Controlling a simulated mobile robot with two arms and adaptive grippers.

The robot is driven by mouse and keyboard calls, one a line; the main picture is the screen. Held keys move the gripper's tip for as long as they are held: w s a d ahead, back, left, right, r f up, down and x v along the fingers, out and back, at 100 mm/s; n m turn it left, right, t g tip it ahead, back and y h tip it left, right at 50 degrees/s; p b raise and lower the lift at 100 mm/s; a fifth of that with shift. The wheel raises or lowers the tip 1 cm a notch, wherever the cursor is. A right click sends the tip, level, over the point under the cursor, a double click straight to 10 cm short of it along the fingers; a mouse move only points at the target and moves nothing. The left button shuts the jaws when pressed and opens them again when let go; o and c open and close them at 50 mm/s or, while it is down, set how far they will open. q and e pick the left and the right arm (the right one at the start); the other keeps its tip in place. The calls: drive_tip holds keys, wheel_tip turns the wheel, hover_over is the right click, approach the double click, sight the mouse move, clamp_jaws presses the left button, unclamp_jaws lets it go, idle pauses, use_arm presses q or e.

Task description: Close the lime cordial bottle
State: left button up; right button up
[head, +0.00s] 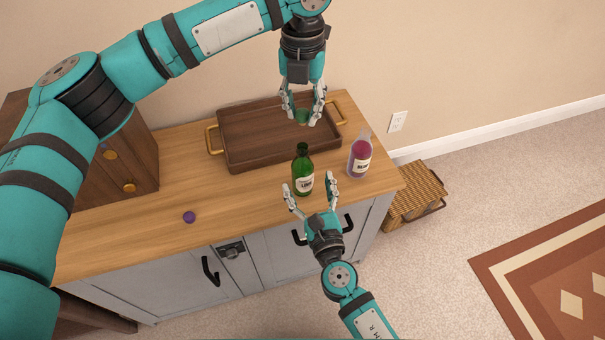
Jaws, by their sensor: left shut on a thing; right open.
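The lime cordial bottle (302,165) is green with a white label and stands upright near the front of the wooden counter. My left gripper (304,119) is above and behind the bottle, over the tray. It is shut on a small green cap (302,116), apart from the bottle's neck and partly hidden by the fingers. My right gripper (309,184) comes from the front and is open, with its fingertips on either side of the lower part of the bottle. I cannot tell whether they touch it.
A second bottle (359,158) with purple contents stands to the right of the green one. A purple cap (189,217) lies on the counter (150,240) at the left front. A dark wooden tray (240,128) with brass handles lies behind. The counter's left front is mostly clear.

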sight(306, 178)
drive_tip(key=shift+x, duration=2.7)
clamp_jaws()
